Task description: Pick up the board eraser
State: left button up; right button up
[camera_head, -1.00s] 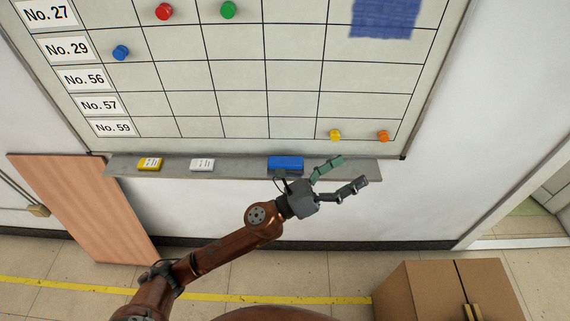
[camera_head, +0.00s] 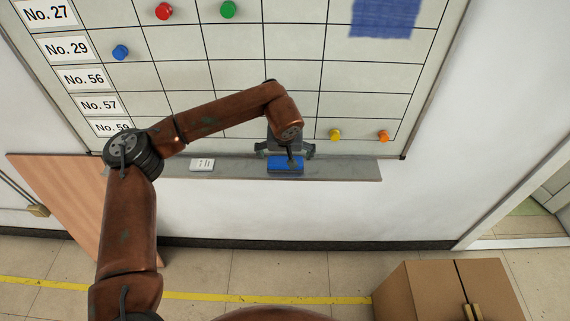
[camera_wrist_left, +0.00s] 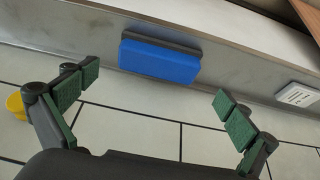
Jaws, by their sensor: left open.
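The board eraser (camera_head: 287,166) is blue with a dark grey layer and lies on the grey ledge (camera_head: 345,172) under the whiteboard. In the left wrist view the eraser (camera_wrist_left: 160,60) is whole and lies beyond the fingertips, between their lines. My left gripper (camera_head: 285,150) is over the eraser in the head view and partly covers it. In the left wrist view the left gripper (camera_wrist_left: 155,95) is open and empty, with green pads wide apart. My right gripper is not in view.
A white box (camera_head: 202,165) sits on the ledge left of the eraser. Yellow (camera_head: 335,135) and orange (camera_head: 383,136) magnets are on the board to the right. A cardboard box (camera_head: 440,290) stands on the floor at right. A wooden panel (camera_head: 65,195) leans at left.

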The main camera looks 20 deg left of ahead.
aim_at(285, 160)
pick_arm(q)
jog(key=x, duration=0.7)
jog(key=shift+w+r+b, duration=0.1)
jog(key=shift+w+b, duration=0.15)
jog(key=shift+b, duration=0.15)
jog(key=shift+r, duration=0.1)
jog(key=shift+c, duration=0.3)
jog(key=c, duration=0.9)
jog(key=shift+r, duration=0.6)
notch_tip(285, 160, up, 3)
jog(key=shift+s+d+f+p, duration=0.1)
jog(key=shift+d+f+p, duration=0.1)
jog(key=shift+p, duration=0.1)
jog(key=s+d+r+p, duration=0.1)
jog(key=s+d+r, duration=0.5)
jog(key=d+r, duration=0.3)
jog(key=d, duration=0.2)
jog(key=shift+s+d, duration=0.4)
